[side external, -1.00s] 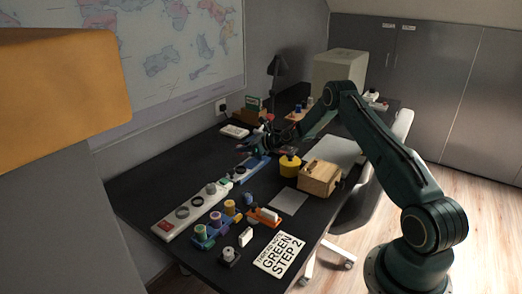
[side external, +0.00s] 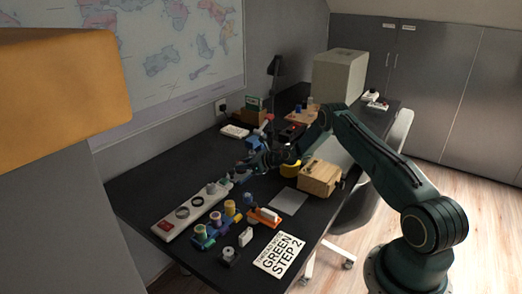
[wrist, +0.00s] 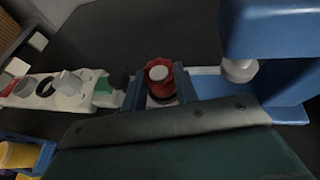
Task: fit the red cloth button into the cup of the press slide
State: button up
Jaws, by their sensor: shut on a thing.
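The red cloth button (wrist: 160,86), with a pale round centre, sits between the fingertips of my gripper (wrist: 159,92) in the wrist view. My gripper is shut on it. In the side view my gripper (side external: 243,171) is low over the desk, in front of the blue press (side external: 255,142). In the wrist view the blue press body (wrist: 275,30) stands to the right, with a pale round ram (wrist: 240,70) beneath its head. The slide and its cup are mostly hidden by my gripper; I cannot tell whether the button touches the cup.
A long white strip (side external: 164,228) with several round parts lies left of my gripper. A blue rack of spools (side external: 210,236), a wooden box (side external: 319,178) and a yellow pot (side external: 289,169) stand nearby. A grey sheet (side external: 289,201) lies flat in front.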

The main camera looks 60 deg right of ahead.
jog(key=shift+f, duration=0.5)
jog(key=shift+f, duration=0.15)
jog(key=o, duration=0.9)
jog(key=shift+f, duration=0.15)
jog(key=shift+o, duration=0.2)
jog(key=shift+s+a+f, duration=0.1)
jog(key=shift+a, duration=0.05)
jog(key=shift+r, duration=0.55)
jog(key=shift+s+r, duration=0.15)
jog(key=shift+s, duration=0.15)
jog(key=v, duration=1.1)
jog(key=shift+d+r, duration=0.25)
